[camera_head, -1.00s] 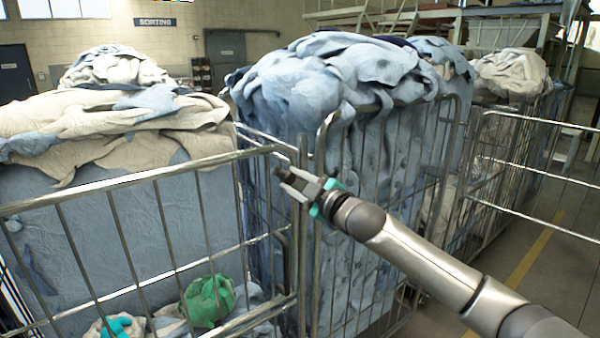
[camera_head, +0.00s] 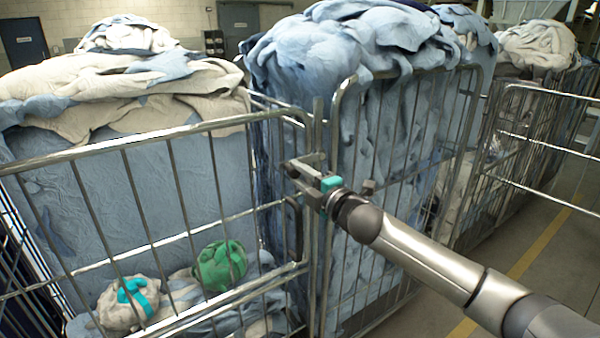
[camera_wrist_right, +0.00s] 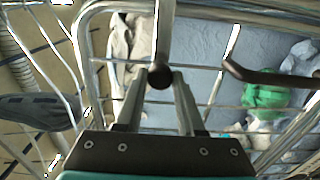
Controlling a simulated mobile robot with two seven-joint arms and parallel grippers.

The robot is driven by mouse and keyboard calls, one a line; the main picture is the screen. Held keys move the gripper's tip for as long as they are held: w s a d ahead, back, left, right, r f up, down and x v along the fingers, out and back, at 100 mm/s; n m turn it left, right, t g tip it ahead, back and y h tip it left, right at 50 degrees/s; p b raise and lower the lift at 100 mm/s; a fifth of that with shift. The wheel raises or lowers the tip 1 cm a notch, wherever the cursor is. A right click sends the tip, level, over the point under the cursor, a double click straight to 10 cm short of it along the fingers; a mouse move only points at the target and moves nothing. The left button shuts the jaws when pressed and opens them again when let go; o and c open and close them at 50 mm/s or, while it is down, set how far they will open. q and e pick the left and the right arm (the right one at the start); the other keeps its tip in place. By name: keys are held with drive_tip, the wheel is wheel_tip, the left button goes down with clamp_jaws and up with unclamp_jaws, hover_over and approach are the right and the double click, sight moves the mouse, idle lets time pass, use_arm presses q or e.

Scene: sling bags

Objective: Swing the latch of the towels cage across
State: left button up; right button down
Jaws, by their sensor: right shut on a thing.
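My right gripper (camera_head: 300,167) reaches in from the right to the corner where the left cage meets the middle cage. In the wrist view it also shows (camera_wrist_right: 160,90), its two fingers close on either side of a dark round knob (camera_wrist_right: 160,78) at the end of a metal latch bar (camera_wrist_right: 164,35). The gripper is shut on this latch. The left wire cage (camera_head: 130,148) holds a blue-grey liner with beige and blue cloths on top. The middle cage (camera_head: 333,240) is heaped with blue cloth. No label shows which is the towels cage. My left gripper is out of view.
A green bundle (camera_head: 221,266) and a beige bundle with a teal band (camera_head: 130,303) lie inside the left cage. A dark curved handle (camera_wrist_right: 270,78) is near the fingers. Another cage (camera_head: 540,145) stands at right; floor with a yellow line (camera_head: 530,258) is clear.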

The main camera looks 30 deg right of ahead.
drive_tip(key=shift+f, duration=0.2)
idle(0.3)
drive_tip(key=c, duration=0.5)
unclamp_jaws()
drive_tip(key=shift+s, duration=0.15)
drive_tip(key=shift+s+d+b, duration=0.2)
drive_tip(key=shift+s+b, duration=0.1)
drive_tip(key=shift+s, duration=2.2)
drive_tip(key=shift+s+d+b, duration=0.2)
drive_tip(key=shift+s+b, duration=0.05)
drive_tip(key=shift+s, duration=2.2)
drive_tip(key=shift+s+d+b, duration=0.2)
drive_tip(key=shift+s+b, duration=0.1)
drive_tip(key=shift+s, duration=2.2)
